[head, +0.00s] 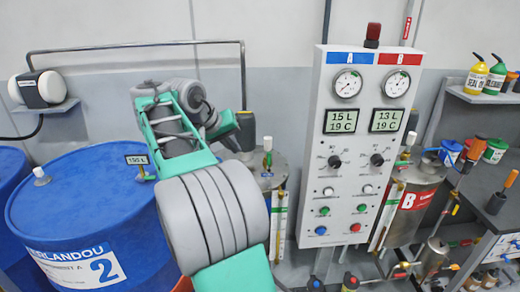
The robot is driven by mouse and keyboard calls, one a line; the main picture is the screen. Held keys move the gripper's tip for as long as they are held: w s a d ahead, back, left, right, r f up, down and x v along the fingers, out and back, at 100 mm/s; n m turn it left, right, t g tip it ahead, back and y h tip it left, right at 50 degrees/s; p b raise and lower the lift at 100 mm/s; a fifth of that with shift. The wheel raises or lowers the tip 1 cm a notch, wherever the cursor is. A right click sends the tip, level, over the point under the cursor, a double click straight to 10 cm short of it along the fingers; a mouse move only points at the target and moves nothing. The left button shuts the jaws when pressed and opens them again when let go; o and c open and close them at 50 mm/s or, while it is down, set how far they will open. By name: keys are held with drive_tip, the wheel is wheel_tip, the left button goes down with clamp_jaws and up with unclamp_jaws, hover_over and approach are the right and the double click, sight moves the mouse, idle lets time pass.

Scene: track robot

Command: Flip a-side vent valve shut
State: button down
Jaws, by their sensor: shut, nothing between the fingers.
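The A-side tank (270,180) is a grey metal tank left of the control panel, largely hidden by my arm. On its lid stands a small fitting with a white top (267,144) and a dark green part below. This may be the vent valve, but it is too small to tell its handle position. My green and grey arm crosses the middle of the head view, with its wrist (190,105) above and left of this tank. My gripper's fingers do not show; they appear hidden behind the wrist. No contact with the valve is visible.
The control panel (362,120) with gauges, displays and knobs stands right of the arm. A blue drum (70,185) stands left. The red-labelled B tank (425,200) and a shelf of bottles (485,97) are at right. A grey pipe (110,46) runs behind.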

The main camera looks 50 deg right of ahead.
sight(269, 161)
drive_tip(key=shift+s+d, duration=0.1)
drive_tip(key=shift+d, duration=0.05)
drive_tip(key=s+d+f, duration=0.2)
drive_tip(key=d+f, duration=0.5)
drive_tip(key=d, duration=0.2)
drive_tip(key=shift+s+f, duration=0.15)
drive_tip(key=shift+f, duration=0.25)
